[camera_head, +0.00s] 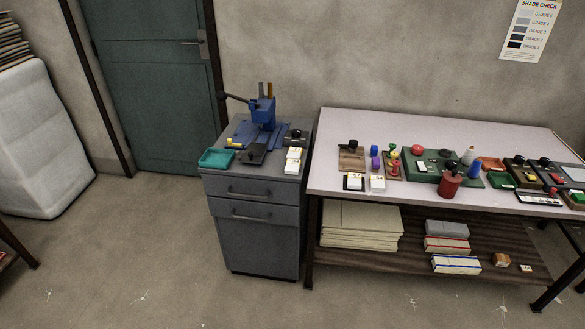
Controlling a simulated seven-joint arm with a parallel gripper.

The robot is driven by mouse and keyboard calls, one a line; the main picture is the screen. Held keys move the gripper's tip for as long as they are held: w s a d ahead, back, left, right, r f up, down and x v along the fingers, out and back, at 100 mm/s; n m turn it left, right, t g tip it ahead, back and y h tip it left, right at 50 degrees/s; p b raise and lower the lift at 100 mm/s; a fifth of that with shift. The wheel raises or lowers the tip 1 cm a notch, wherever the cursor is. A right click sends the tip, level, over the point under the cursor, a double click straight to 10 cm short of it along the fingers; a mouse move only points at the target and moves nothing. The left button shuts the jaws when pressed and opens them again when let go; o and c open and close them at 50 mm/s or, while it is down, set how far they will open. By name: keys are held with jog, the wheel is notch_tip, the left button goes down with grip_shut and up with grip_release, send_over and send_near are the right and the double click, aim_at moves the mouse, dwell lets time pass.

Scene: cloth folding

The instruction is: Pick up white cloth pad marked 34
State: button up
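Several small white pads with markings too small to read show in the head view. Two white pads sit at the right of the grey cabinet's top: a rear pad (294,153) and a front pad (292,167). Two more sit at the left front of the long table: a left pad (355,183) with a dark edge and a right pad (377,184). I cannot tell which one is marked 34. My gripper is not in view.
The grey cabinet (252,220) also bears a blue press (263,112) and a teal tray (216,158). The long table (440,130) holds coloured knobs, a red container (449,185) and several small devices. Its back strip is clear. The lower shelf (410,243) holds stacks.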

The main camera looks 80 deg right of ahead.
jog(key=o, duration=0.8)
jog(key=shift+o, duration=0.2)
